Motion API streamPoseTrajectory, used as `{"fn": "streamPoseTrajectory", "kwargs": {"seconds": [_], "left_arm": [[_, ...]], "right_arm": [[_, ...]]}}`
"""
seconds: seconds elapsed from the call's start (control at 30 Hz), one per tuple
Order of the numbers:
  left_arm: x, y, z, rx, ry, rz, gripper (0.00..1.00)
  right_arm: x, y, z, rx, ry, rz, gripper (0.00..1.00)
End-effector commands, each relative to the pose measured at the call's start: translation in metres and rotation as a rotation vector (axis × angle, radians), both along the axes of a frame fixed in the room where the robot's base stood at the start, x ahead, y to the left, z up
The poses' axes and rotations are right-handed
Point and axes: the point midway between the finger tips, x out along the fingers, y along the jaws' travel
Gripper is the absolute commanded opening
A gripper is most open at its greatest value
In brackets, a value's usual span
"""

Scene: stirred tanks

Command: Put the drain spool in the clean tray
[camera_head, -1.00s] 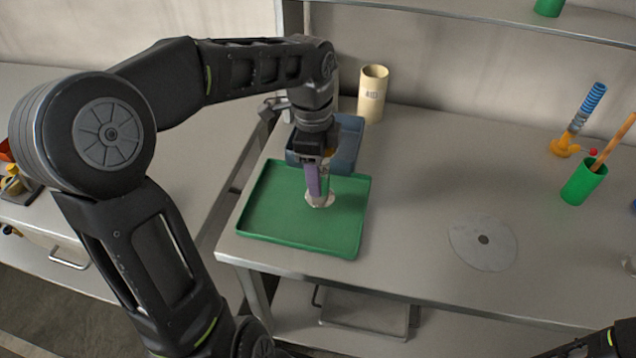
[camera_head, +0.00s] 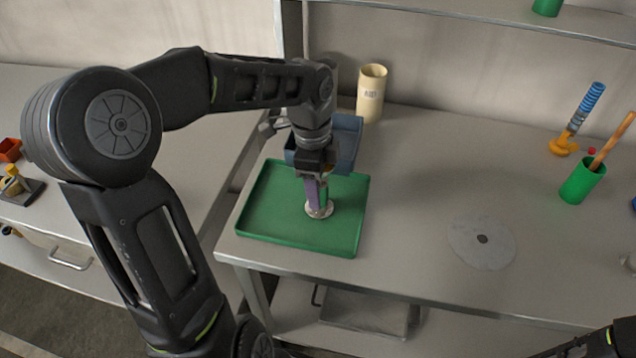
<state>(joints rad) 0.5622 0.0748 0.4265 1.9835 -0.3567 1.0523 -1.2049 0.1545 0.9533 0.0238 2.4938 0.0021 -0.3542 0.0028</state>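The green tray (camera_head: 262,222) lies on the near left part of the bench. A small metallic spool with a round flange (camera_head: 319,211), likely the drain spool, is upright at the tray's right half. My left gripper (camera_head: 317,190) points down over the tray with its fingers around the spool's upper part. It appears shut on the spool, whose top is hidden by the fingers. The spool's flange looks to be at the tray floor; I cannot tell whether it touches. Part of my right arm (camera_head: 605,342) shows at the bottom right corner; its gripper is not in view.
A blue bin (camera_head: 347,145) stands right behind the tray, and a cream cylinder (camera_head: 371,92) behind that. A flat grey disc (camera_head: 482,241) lies right of the tray. A green cup (camera_head: 582,181) and a blue-and-orange tool (camera_head: 584,115) stand far right.

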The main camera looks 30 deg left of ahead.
Motion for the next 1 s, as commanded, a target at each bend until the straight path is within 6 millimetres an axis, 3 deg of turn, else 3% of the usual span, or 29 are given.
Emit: {"fn": "streamPoseTrajectory", "kwargs": {"seconds": [0.23, 0.63, 0.77, 1.0], "left_arm": [[0.0, 0.0, 0.0, 0.0, 0.001, 0.0, 0.77], [0.0, 0.0, 0.008, 0.001, -0.002, 0.0, 0.77], [0.001, 0.002, 0.024, 0.003, -0.004, 0.001, 0.77], [0.0, 0.005, 0.073, 0.001, -0.005, 0.001, 0.77]], "right_arm": [[0.0, 0.0, 0.0, 0.0, 0.0, 0.0, 0.75], [0.0, 0.0, 0.002, 0.0, 0.0, 0.0, 0.75], [0.0, 0.0, 0.001, 0.0, 0.0, 0.0, 0.75], [0.0, 0.0, -0.001, 0.0, 0.0, 0.0, 0.75]]}}
